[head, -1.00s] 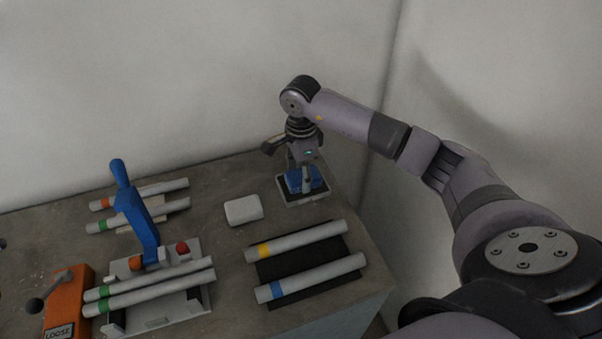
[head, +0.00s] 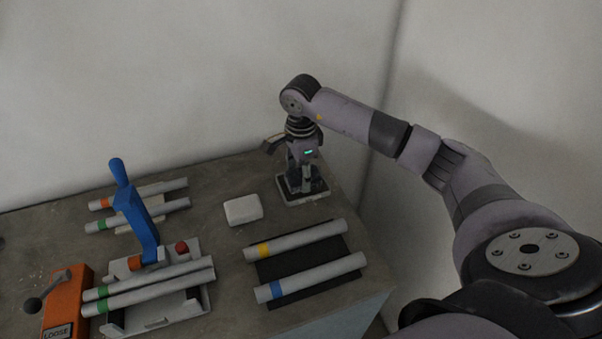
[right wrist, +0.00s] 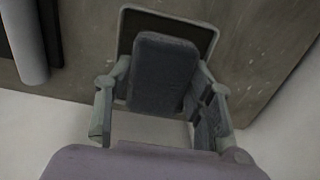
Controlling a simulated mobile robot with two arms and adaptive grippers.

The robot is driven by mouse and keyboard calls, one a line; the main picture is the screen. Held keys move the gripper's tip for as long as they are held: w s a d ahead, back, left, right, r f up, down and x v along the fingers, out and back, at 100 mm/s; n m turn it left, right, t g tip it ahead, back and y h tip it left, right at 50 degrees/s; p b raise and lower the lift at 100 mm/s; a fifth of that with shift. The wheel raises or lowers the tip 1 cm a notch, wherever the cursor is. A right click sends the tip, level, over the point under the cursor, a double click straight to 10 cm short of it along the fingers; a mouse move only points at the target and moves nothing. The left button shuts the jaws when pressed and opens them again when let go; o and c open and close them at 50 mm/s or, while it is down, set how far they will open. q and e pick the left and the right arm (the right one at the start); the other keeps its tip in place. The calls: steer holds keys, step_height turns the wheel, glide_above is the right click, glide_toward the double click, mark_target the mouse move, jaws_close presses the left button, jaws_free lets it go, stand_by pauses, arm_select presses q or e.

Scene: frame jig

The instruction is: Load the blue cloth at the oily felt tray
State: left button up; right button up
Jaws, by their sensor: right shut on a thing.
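My right gripper (head: 303,178) is at the oily felt tray (head: 304,201), a small pale-rimmed tray at the table's back right corner. In the right wrist view the gripper (right wrist: 160,90) is shut on a folded cloth (right wrist: 163,75), a rounded pad between the two fingers. The cloth now looks dark grey, not bright blue. It lies over the dark felt of the tray (right wrist: 206,38); whether it touches the felt I cannot tell. In the head view the fingers mostly hide the cloth. My left gripper is not in view.
A white block (head: 243,210) lies left of the tray. Two tubes with yellow and blue bands lie on a black mat (head: 325,296) in front. A jig with a blue lever (head: 135,215), more tubes and an orange box marked LOOSE (head: 68,305) stand left. A wall is close behind.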

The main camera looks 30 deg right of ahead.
mark_target(301, 174)
steer(key=shift+s, duration=0.1)
stand_by(0.3)
steer(key=shift+r+p, duration=1.95)
steer(key=shift+r, duration=1.55)
